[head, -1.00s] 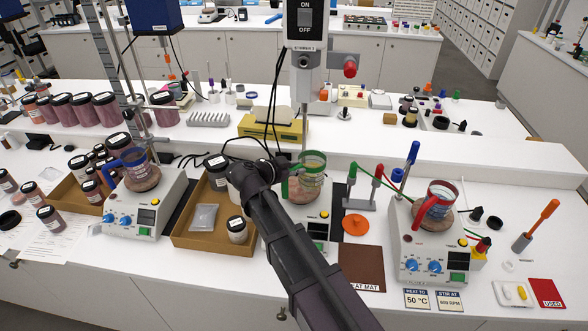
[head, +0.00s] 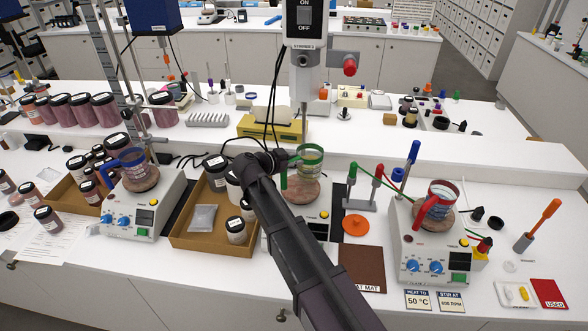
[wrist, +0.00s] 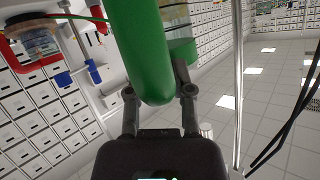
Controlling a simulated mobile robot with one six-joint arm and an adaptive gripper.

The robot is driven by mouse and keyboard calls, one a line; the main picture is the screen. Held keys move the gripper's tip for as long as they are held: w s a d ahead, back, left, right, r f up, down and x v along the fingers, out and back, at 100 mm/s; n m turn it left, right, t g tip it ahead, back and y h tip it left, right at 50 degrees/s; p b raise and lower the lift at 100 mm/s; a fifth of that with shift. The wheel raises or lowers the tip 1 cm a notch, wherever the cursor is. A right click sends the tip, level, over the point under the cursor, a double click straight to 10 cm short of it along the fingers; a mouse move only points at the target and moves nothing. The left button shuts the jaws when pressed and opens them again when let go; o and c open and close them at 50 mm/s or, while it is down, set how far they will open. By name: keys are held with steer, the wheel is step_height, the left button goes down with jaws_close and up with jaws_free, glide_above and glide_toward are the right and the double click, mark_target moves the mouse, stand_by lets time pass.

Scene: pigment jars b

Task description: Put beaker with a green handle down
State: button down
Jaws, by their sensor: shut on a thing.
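The glass beaker with a green handle (head: 311,166) has a green rim and is upright near the middle of the head view. It appears just above the brown round top of the middle hotplate (head: 303,192); I cannot tell whether its base clears it fully. My gripper (head: 284,163) is at its left side. In the wrist view the green handle (wrist: 140,50) fills the middle, and my gripper (wrist: 159,95) is shut on its lower part. My arm hides much of the hotplate's front.
An overhead stirrer (head: 305,65) with a thin shaft stands behind the beaker. A red-handled beaker (head: 441,196) is on the right hotplate, a blue-handled one (head: 137,172) on the left. A brown heat mat (head: 362,269) lies bare in front. A cardboard tray (head: 190,240) is at left.

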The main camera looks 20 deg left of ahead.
steer(key=shift+f+b, duration=1.15)
steer(key=shift+f, duration=0.3)
steer(key=shift+f, duration=0.15)
steer(key=c, duration=0.5)
jaws_free()
steer(key=shift+s, duration=0.1)
steer(key=shift+r, duration=0.25)
steer(key=shift+s+r, duration=0.1)
steer(key=shift+s, duration=0.1)
steer(key=p+v, duration=0.4)
steer(key=v, duration=0.7)
steer(key=shift+s, duration=0.2)
steer(key=shift+a+r, duration=0.1)
steer(key=shift+a, duration=0.05)
